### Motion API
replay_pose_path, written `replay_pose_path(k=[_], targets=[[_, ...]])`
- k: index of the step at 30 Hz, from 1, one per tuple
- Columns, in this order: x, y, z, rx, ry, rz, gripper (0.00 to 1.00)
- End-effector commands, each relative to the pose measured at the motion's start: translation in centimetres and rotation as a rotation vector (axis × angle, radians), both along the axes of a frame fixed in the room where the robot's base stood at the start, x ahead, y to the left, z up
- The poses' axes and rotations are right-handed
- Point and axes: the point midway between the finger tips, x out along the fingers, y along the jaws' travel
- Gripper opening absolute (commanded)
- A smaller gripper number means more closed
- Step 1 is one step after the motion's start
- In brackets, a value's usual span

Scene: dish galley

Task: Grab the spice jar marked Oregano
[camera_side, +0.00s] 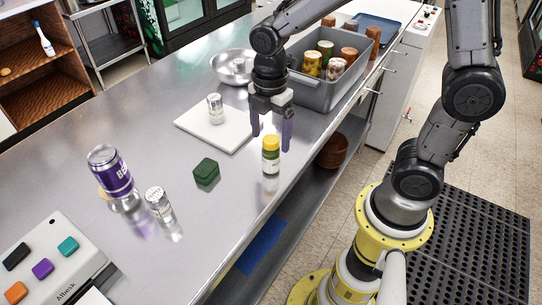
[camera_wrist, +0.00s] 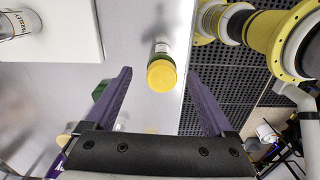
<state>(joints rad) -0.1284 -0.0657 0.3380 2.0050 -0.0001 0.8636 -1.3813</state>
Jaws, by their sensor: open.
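A spice jar with a yellow lid (camera_side: 271,143) stands upright near the counter's front edge; its label is too small to read. In the wrist view its lid (camera_wrist: 161,75) shows between my fingertips. My gripper (camera_side: 270,140) points down, open and empty, with its purple fingers above or around the lid's height; I cannot tell whether they touch it. A jar with a pale lid (camera_side: 215,108) stands on a white board (camera_side: 190,124). Another silvery jar (camera_side: 158,202) stands at the front left. I cannot read Oregano on any jar.
A dark green block (camera_side: 206,172) sits left of the yellow-lidded jar. A purple can (camera_side: 110,170) stands further left. A grey bin (camera_side: 318,96) holding several jars and a metal bowl (camera_side: 233,66) are behind. Bare counter lies between the block and the silvery jar.

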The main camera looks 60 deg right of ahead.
Motion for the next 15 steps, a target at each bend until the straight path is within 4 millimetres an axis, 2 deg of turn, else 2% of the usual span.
replay_pose_path(k=[7, 15], targets=[[-0.3, -0.2, -3.6, -0.001, 0.005, 0.0, 0.88], [-0.3, -0.2, -4.6, 0.0, 0.001, 0.0, 0.88]])
